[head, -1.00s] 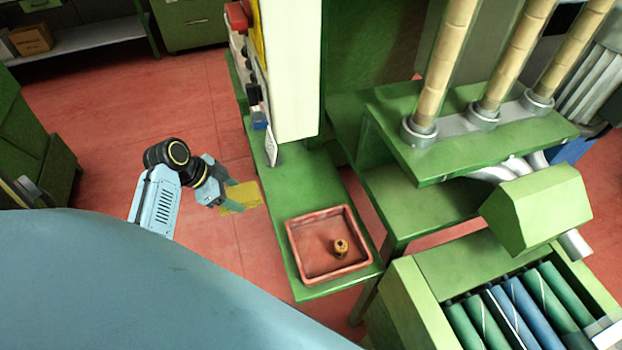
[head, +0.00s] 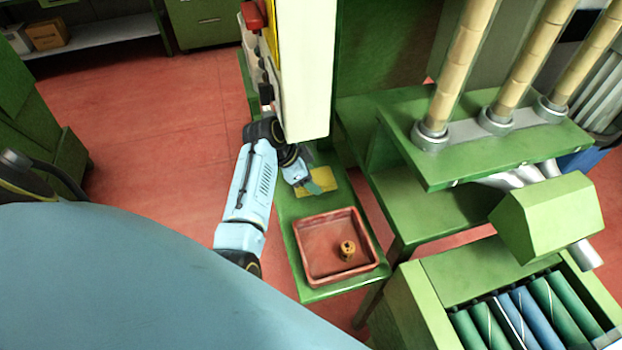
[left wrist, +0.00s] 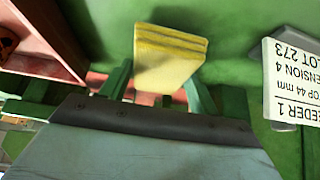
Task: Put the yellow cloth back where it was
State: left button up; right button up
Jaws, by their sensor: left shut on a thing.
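The yellow cloth (head: 324,178) is a small folded pad. My left gripper (head: 311,187) is shut on it and has it over the green shelf (head: 288,208), behind the red tray. In the left wrist view the folded layers of the cloth (left wrist: 170,50) show between the two green fingers (left wrist: 158,84). I cannot tell whether the cloth touches the shelf. My right gripper is not in view.
The red tray (head: 301,250) on the front of the shelf holds a small brownish-gold piece (head: 347,250). A white label card (left wrist: 291,80) stands close by, right of the cloth in the wrist view. A cream panel (head: 305,75) rises behind.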

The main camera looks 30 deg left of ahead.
pick_arm(q)
jog(key=shift+x, duration=0.8)
jog(key=shift+s+a, duration=0.1)
jog(key=shift+s, duration=0.1)
jog(key=o, duration=0.9)
jog(key=shift+f, duration=0.1)
jog(key=p+v, duration=0.2)
jog(key=v, duration=1)
jog(key=shift+w, duration=0.1)
